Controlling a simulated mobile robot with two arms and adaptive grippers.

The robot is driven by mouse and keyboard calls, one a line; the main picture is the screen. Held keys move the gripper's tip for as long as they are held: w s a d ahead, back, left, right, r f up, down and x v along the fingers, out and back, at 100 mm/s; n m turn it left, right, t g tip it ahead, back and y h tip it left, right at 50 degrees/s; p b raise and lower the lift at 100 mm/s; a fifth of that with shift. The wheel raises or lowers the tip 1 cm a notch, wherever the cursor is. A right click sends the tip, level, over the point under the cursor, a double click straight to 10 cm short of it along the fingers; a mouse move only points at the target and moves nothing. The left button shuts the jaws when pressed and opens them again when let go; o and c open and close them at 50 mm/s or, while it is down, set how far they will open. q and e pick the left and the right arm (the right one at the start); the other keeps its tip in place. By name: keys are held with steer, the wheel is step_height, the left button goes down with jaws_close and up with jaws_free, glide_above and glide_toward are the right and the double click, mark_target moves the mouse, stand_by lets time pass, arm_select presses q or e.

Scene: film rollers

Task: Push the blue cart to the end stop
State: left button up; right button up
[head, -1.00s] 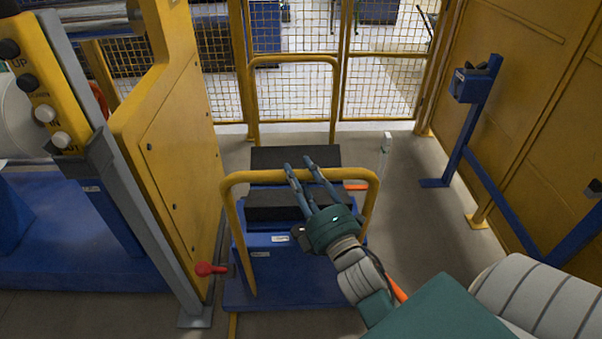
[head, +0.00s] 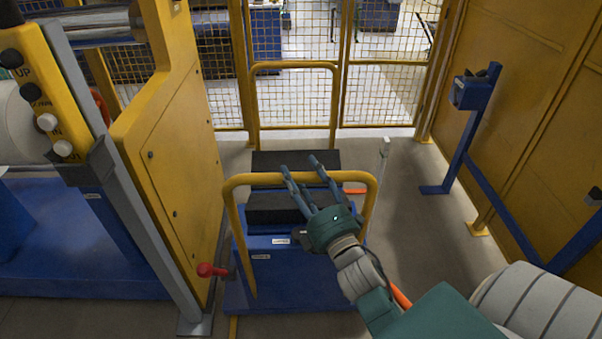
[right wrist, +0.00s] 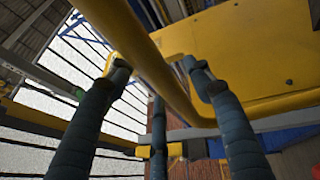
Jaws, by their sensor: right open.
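The blue cart (head: 285,275) stands on the floor in the middle of the head view. It has black pads (head: 278,208) on top and a yellow hoop handle (head: 262,180) at its near end. My right gripper (head: 310,172) is open at this handle, with its spread fingers reaching past the top bar. I cannot clearly make out the end stop. My left gripper is out of view.
A yellow machine panel (head: 185,150) stands close on the cart's left, with a red knob (head: 206,270) low beside it. A yellow mesh fence (head: 385,75) closes the back. A blue stand (head: 462,140) and a yellow wall are on the right. Floor right of the cart is mostly free.

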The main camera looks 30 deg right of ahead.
steer(key=v, duration=1.1)
steer(key=shift+d, duration=0.1)
steer(key=a+f+m+g+y, duration=0.1)
steer(key=a+f+m+g, duration=0.15)
steer(key=f, duration=0.95)
steer(key=a+f+m+g+y, duration=0.1)
steer(key=a+f+m+g, duration=0.15)
steer(key=f, duration=0.95)
steer(key=s+a+f+m+g, duration=0.2)
steer(key=s+f, duration=0.1)
steer(key=f, duration=0.5)
steer(key=s+a+f+m+g+y, duration=0.1)
steer(key=s+a+f+g, duration=0.1)
steer(key=s+f, duration=0.35)
steer(key=s+a+f+m+g, duration=0.1)
steer(key=f+m+g, duration=0.1)
steer(key=f, duration=0.7)
steer(key=s+f+m+g, duration=0.1)
steer(key=s+f+g, duration=0.1)
steer(key=s+f, duration=0.3)
steer(key=s+d+f+m+g, duration=0.1)
steer(key=s+f, duration=0.4)
steer(key=s, duration=0.7)
steer(key=s+f+m+g, duration=0.2)
steer(key=s+f+g, duration=0.2)
steer(key=s, duration=0.4)
steer(key=shift+s+d+f+m+g, duration=0.15)
steer(key=shift+d+f+m+g, duration=0.2)
steer(key=shift+f, duration=0.4)
